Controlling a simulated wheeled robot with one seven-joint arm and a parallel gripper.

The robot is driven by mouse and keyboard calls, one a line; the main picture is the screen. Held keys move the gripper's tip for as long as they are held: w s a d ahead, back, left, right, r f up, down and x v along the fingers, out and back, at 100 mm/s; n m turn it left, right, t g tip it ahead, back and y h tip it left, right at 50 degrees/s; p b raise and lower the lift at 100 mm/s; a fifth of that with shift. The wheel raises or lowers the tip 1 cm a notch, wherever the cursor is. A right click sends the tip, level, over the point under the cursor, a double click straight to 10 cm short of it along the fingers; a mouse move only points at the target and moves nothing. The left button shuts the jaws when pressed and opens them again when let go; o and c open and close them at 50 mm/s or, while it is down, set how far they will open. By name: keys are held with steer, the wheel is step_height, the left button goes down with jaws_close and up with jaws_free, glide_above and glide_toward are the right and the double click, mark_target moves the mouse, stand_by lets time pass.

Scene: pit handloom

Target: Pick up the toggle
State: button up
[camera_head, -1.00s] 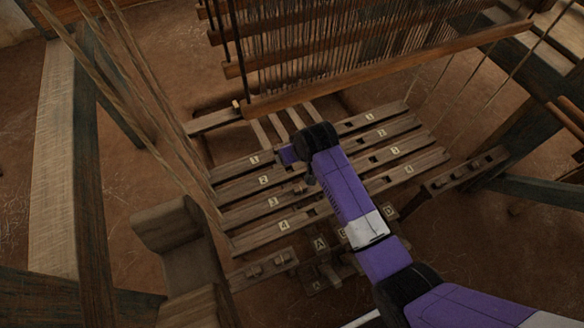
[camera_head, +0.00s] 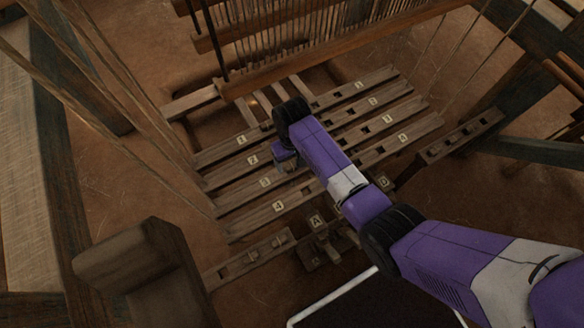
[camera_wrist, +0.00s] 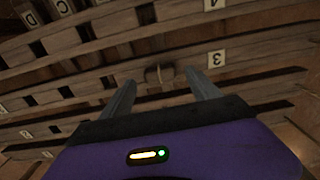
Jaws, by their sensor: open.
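A small wooden toggle (camera_wrist: 158,75) sits on the slat marked 3 in the wrist view, between the tips of my gripper (camera_wrist: 160,84). The fingers are apart, one on each side of it, with open space between. I cannot tell how far the fingertips are above the slat. In the head view my gripper (camera_head: 285,160) hangs over the left half of the numbered slats (camera_head: 232,198) and hides the toggle there.
Several slotted slats lie side by side, with labelled pieces (camera_head: 316,222) in front. A loom beam (camera_head: 300,68) with hanging cords is behind. An upright wooden block (camera_head: 130,250) stands front left.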

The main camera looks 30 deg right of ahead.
step_height(320, 180, down, 2)
steer(key=shift+f, duration=0.1)
steer(key=c, duration=1.4)
